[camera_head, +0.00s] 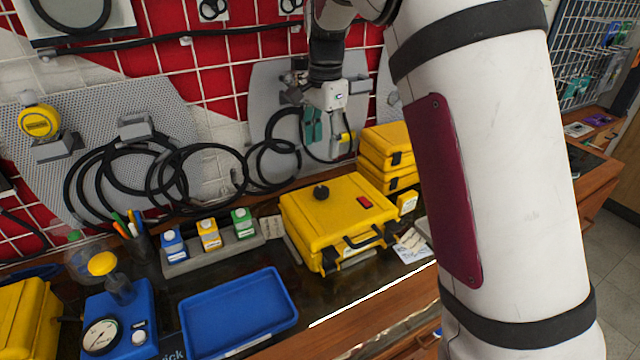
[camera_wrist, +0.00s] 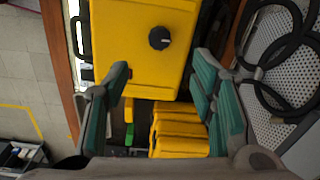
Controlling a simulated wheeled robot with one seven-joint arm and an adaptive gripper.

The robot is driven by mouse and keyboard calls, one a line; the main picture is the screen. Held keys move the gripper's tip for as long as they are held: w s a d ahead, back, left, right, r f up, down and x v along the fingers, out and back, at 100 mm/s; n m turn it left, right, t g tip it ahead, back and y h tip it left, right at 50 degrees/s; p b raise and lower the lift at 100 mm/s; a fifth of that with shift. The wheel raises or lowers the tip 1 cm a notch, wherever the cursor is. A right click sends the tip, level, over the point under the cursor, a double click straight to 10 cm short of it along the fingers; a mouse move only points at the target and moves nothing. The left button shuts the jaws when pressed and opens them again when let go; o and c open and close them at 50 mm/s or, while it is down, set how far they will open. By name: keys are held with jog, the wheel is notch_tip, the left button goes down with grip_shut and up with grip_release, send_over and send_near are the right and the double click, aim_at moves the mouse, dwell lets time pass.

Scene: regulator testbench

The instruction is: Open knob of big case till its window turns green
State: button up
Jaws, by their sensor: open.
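The big yellow case (camera_head: 325,215) lies closed on the bench in the head view. A round black knob (camera_head: 321,192) stands on its top, and a small red window (camera_head: 365,202) is to the right of the knob. In the wrist view, the case (camera_wrist: 125,70) fills the upper middle, with the knob (camera_wrist: 159,38) and its white pointer mark showing; I cannot see the window there. My gripper (camera_head: 314,130) is open and empty, above and behind the case in the head view. Its teal fingers (camera_wrist: 160,66) are spread in the wrist view, apart from the knob.
Yellow cases (camera_head: 388,150) are stacked behind the big case at right. A blue tray (camera_head: 238,312), a rack of small bottles (camera_head: 212,254) and a blue gauge box (camera_head: 122,318) are to the left. Black hoses (camera_head: 170,180) hang on the wall behind.

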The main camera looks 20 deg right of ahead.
aim_at(321, 189)
jog(key=f, duration=0.6)
jog(key=f+p, duration=0.1)
jog(key=f, duration=0.5)
jog(key=shift+w+a+f, duration=0.1)
jog(key=shift+w+f, duration=0.1)
jog(key=shift+f, duration=0.15)
jog(key=c, duration=1.1)
